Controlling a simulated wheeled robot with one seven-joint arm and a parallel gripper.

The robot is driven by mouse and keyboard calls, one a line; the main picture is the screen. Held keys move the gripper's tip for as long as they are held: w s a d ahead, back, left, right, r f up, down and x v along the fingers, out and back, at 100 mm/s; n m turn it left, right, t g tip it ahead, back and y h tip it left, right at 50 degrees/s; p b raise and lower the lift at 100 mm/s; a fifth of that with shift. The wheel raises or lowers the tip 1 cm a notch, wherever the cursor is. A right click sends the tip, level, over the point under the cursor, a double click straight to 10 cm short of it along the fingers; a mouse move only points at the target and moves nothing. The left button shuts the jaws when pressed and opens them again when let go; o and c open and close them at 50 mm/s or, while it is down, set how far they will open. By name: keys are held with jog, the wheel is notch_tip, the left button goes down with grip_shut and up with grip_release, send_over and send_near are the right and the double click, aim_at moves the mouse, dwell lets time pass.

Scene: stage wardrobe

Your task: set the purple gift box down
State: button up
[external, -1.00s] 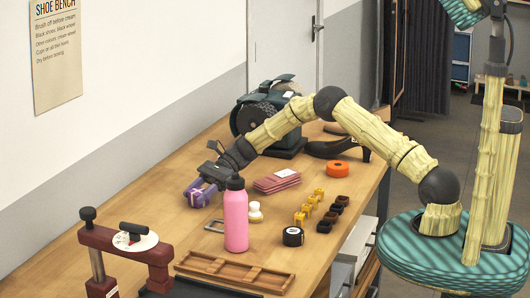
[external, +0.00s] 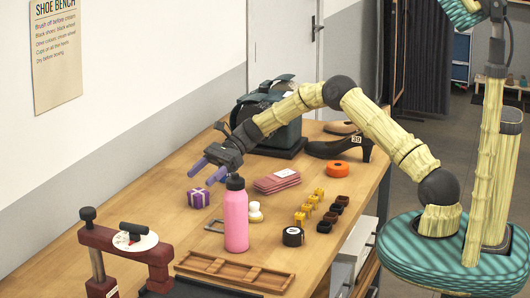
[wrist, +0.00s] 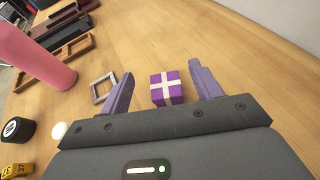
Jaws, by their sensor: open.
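The purple gift box (external: 198,198), with a pale ribbon cross, rests on the wooden bench top (external: 160,222), to the left of the pink bottle (external: 235,215). My gripper (external: 205,172) is open and empty, above the box and apart from it. In the wrist view the gift box (wrist: 165,88) shows between and beyond the two spread purple fingers of my gripper (wrist: 160,82), with clear space on both sides. The whole ribboned top of the box is visible there.
The pink bottle stands close to my gripper's right. A grey metal frame (wrist: 103,88) lies near the box. Pink cloths (external: 276,181), a black tape measure (external: 293,236) and a wooden tray (external: 235,270) lie around. Bench behind the box is clear.

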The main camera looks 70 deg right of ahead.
jog(key=shift+r, duration=1.65)
